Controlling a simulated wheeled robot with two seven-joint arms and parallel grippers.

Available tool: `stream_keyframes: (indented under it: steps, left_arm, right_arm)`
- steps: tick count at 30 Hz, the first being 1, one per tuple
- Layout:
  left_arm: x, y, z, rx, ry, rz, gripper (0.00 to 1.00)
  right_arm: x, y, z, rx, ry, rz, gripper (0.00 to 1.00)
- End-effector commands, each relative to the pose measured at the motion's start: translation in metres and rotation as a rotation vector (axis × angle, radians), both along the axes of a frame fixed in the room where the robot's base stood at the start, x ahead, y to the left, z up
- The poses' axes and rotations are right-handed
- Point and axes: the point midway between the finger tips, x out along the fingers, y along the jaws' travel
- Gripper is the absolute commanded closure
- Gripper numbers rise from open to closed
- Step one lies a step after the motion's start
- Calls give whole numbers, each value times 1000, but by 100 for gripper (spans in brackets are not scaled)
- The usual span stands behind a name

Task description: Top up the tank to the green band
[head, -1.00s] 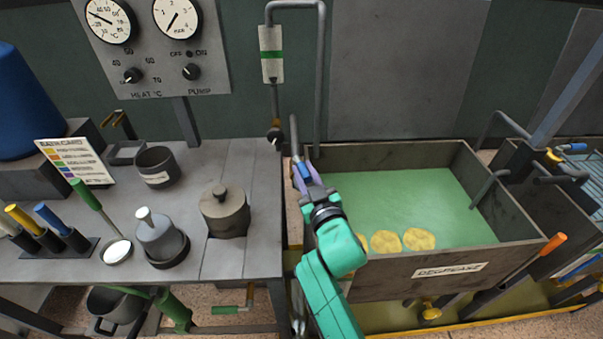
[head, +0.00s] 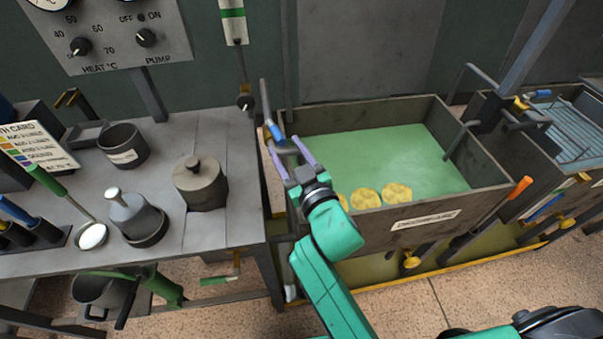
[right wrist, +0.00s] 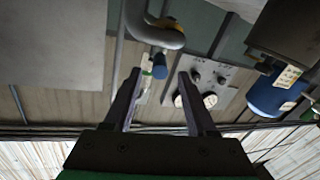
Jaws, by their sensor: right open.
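The tank (head: 445,205) is an open grey box, its front marked with a white label, holding green liquid (head: 385,150). A sight gauge (head: 232,15) with a green band hangs on the wall behind, its top cut off. A blue tap handle (head: 279,133) sits on a grey pipe at the tank's left rear corner. My right gripper (head: 283,142) is open just in front of the blue handle. In the right wrist view the blue handle (right wrist: 160,66) lies beyond and between the open fingers, apart from them. My left gripper is out of view.
Several yellow discs (head: 366,197) lie at the tank's front. The bench (head: 225,135) on the left holds a lidded pot (head: 200,184), a dark cup (head: 123,145) and a ladle (head: 93,235). An orange-tipped handle (head: 521,186) stands at the tank's right front corner.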

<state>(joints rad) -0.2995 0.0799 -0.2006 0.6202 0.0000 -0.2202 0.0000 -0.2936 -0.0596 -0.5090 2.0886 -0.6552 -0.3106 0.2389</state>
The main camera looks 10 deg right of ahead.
Motion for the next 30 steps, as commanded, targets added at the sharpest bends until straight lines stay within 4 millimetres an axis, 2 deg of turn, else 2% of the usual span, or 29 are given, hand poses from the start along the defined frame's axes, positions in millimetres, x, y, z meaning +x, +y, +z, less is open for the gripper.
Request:
stream_keyframes:
  steps: [6, 11, 15, 30]
  left_arm:
    - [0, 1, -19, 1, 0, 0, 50]
    - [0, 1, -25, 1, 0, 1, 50]
    - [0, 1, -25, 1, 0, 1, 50]
    - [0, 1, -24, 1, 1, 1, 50]
  right_arm:
    - [-58, -17, -6, 2, 5, 1, 43]
    - [-82, -24, -3, 2, 2, 1, 43]
    - [-88, -26, 0, 0, -1, 0, 43]
    - [-87, -25, 0, 1, -1, 0, 43]
